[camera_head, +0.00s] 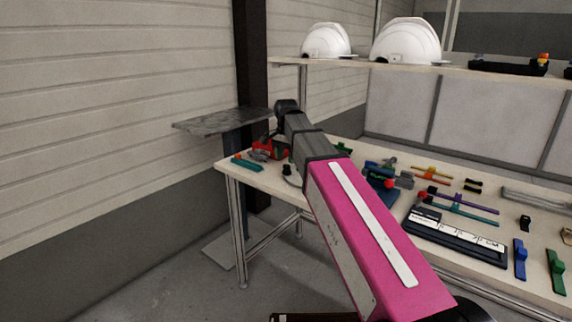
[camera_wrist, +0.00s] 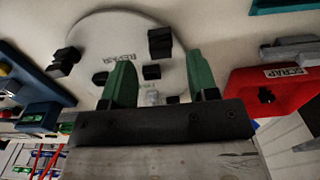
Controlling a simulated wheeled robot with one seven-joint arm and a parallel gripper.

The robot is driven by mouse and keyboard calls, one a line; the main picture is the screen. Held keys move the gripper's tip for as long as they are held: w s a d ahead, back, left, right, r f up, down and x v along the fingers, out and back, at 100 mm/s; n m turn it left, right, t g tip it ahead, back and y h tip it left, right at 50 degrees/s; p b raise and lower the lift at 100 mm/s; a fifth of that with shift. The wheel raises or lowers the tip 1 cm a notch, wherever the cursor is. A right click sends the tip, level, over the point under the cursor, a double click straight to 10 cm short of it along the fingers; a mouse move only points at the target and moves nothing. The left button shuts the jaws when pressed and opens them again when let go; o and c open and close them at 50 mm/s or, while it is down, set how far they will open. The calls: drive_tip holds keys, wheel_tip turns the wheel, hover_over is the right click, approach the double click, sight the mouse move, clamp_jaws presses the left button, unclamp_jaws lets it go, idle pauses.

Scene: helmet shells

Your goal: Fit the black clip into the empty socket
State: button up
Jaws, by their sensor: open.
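In the wrist view my gripper (camera_wrist: 161,72) is open, its two green fingers spread over a round white plate (camera_wrist: 120,40) marked REPAIR. Several black clips stand on the plate: one black clip (camera_wrist: 152,72) shows between the fingers, another (camera_wrist: 160,42) is beyond it, and another (camera_wrist: 65,60) is at the left rim. Nothing is visibly held. In the head view a dark block with a white strip (camera_head: 452,232) lies on the bench; I cannot make out an empty socket. My arm hides most of the gripper there.
A red tray (camera_wrist: 285,78) marked SCRAP, with a black piece in it, is to the right of the plate. Blue parts (camera_wrist: 40,118) lie to its left. Colored tools cover the bench (camera_head: 245,178). Two white helmets (camera_head: 405,42) stand on the shelf above.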

sight(286, 166)
wheel_tip(286, 166, up, 7)
idle(0.3)
drive_tip(key=shift+s, duration=0.1)
